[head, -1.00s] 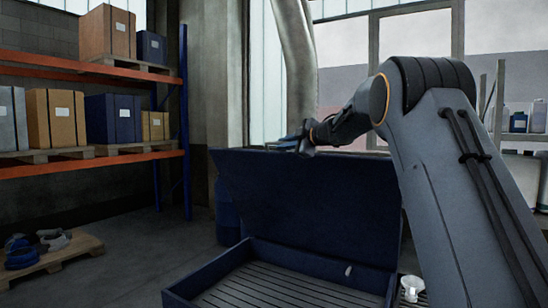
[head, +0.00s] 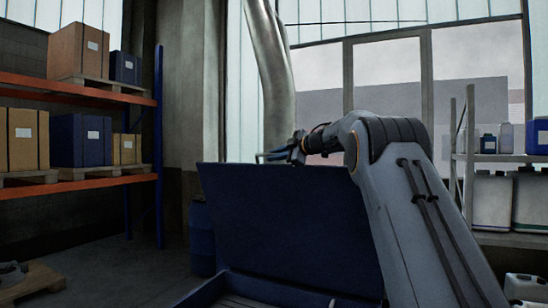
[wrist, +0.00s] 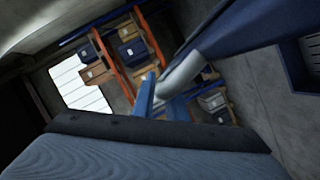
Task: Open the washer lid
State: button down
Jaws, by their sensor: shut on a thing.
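The washer lid (head: 290,225) is a wide dark blue panel standing steeply raised in the head view. It is hinged to the washer basin (head: 222,290), whose slatted inside shows only at the bottom edge. In the wrist view a blue finger (wrist: 146,98) shows near the middle. The exact grip contact is too small to make out.
Orange racking (head: 75,85) with boxes stands at the left, with a pallet (head: 30,285) on the floor. A blue drum (head: 202,240) stands close left of the lid. A metal pipe (head: 272,70) rises behind. Shelves with containers (head: 490,195) are at the right.

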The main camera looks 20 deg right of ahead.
jog(key=shift+a, duration=0.15)
jog(key=c, duration=1.8)
grip_release()
jog(key=shift+w+a, duration=0.1)
jog(key=shift+o, duration=0.2)
jog(key=shift+d, duration=0.2)
jog(key=shift+s+d+r+b, duration=0.1)
jog(key=shift+s+d+b, duration=0.25)
jog(key=shift+s, duration=0.1)
jog(key=b+v, duration=0.3)
jog(key=v, duration=0.3)
jog(key=shift+s, duration=0.4)
jog(key=shift+d+r, duration=0.1)
jog(key=shift+d, duration=0.05)
